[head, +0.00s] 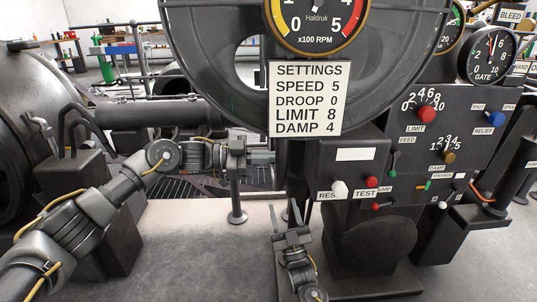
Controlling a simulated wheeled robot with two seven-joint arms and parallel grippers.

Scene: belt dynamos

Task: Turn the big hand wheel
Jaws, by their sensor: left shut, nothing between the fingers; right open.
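A large dark round wheel-like body (205,75) fills the upper middle of the head view, behind the settings card. A thin dark rim curves around it, and its top is cut off by the picture edge. I cannot tell for sure which part is the hand wheel. My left gripper (264,158) is shut and empty, pointing right just below the wheel's lower edge, by a dark upright post. I cannot tell whether it touches anything. My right gripper (286,213) is open and empty, lower down, pointing up in front of the post's foot.
A settings card (309,99) hangs under a round rpm gauge (317,18). At right stands a dark control panel with a red limit knob (424,112), a blue relief knob (489,117) and a red test button (371,182).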

